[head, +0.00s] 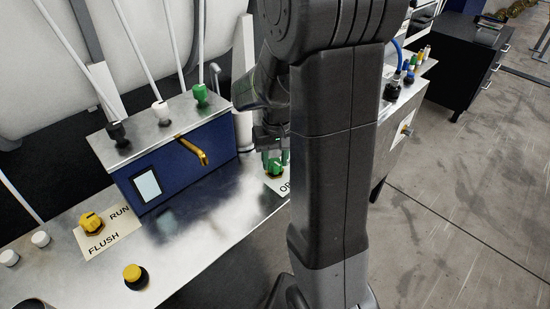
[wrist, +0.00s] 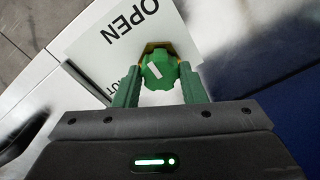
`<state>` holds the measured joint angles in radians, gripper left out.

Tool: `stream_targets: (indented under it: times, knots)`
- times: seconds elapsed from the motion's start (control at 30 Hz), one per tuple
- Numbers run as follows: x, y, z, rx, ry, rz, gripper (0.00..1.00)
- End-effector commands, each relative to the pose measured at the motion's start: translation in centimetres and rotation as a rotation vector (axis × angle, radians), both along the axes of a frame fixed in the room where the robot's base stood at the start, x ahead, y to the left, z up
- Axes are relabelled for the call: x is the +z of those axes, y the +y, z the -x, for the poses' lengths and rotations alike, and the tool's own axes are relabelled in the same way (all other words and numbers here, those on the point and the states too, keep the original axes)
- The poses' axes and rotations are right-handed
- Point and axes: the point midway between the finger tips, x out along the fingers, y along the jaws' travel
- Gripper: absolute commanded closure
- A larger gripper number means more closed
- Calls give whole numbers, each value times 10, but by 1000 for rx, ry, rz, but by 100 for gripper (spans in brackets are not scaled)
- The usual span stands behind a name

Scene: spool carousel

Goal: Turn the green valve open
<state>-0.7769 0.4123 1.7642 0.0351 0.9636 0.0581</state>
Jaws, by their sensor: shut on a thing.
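The green valve (wrist: 158,73) is a faceted green knob with a white mark, in the wrist view between the two green fingers of my gripper (wrist: 160,85). The fingers are shut on it from both sides. A gold-coloured part shows at its far edge. A white label (wrist: 92,52) beside it reads OPEN; a second word on the label is mostly hidden by a finger. In the head view my gripper (head: 274,165) reaches down at the label, and my arm hides much of it and the valve.
A blue box (head: 180,165) with a gold spout (head: 192,150) stands left of my gripper on the metal bench (head: 190,235). A yellow RUN/FLUSH knob (head: 92,222) and a yellow button (head: 133,273) are further left. Another metal unit (head: 398,115) stands right of my arm.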

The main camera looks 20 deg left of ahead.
Motion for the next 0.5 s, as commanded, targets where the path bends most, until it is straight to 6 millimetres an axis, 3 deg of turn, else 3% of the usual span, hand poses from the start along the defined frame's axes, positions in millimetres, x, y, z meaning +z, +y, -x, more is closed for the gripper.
stream_targets:
  times: [0.4, 0.43, 0.5]
  knots:
    - [1, 1, -1, -7, -3, -2, 86]
    - [1, 1, -1, -7, -3, -2, 57]
    - [1, 0, -1, -7, -2, -2, 43]
